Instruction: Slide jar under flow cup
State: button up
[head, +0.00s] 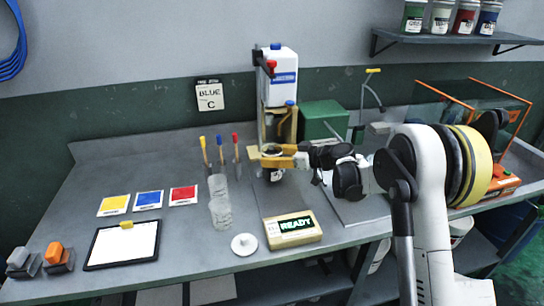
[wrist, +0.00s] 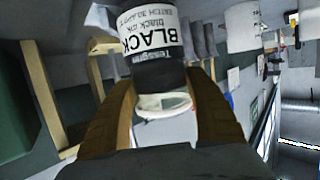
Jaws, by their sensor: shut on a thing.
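A dark jar (head: 275,175) with a white label stands in front of the tan frame (head: 292,118) below a white tank (head: 278,78). In the wrist view the jar (wrist: 160,76) has a label reading "BLACK" and black contents. My gripper (head: 271,160) is shut on the jar, its tan fingers on either side. In the wrist view my gripper (wrist: 168,85) also shows, with a pale ring (wrist: 165,105) between the fingers. I cannot make out the flow cup clearly; the gripper and jar cover part of the space before the frame.
Clear stacked cups (head: 220,210) and a white lid (head: 244,244) are left of the jar. A "READY" box (head: 292,229) is in front. Spatulas (head: 220,155) stand at left. A green box (head: 322,120) is behind right.

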jog(key=shift+f, duration=0.15)
jog(key=o, duration=1.5)
jog(key=shift+d, duration=0.1)
